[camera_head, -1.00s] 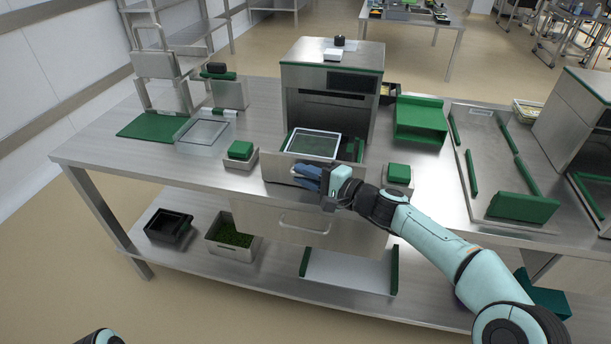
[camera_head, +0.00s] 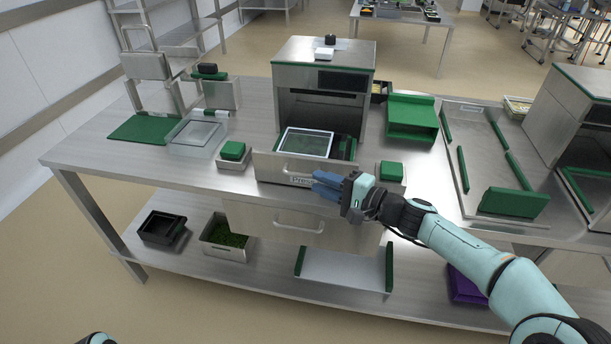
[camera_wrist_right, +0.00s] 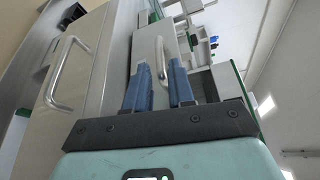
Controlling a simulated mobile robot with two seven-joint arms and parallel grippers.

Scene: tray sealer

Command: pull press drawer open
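The press (camera_head: 325,75) is a steel box with a green-edged top on the table. Its press drawer (camera_head: 268,168) stands pulled out at the front, with a clear-topped frame (camera_head: 305,143) lying in it. The drawer's bar handle (camera_head: 300,174) is uncovered; it also shows in the right wrist view (camera_wrist_right: 161,58), beyond the fingertips. My right gripper (camera_head: 318,182) is just in front and to the right of the handle, apart from it. Its blue fingers (camera_wrist_right: 159,78) are spread with nothing between them. My left gripper is out of view.
Small bins with green blocks flank the drawer on the left (camera_head: 233,153) and right (camera_head: 391,173). A lower table drawer with a handle (camera_head: 299,224) is below; that handle looms at left in the wrist view (camera_wrist_right: 69,74). A green stand (camera_head: 412,120) is right of the press.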

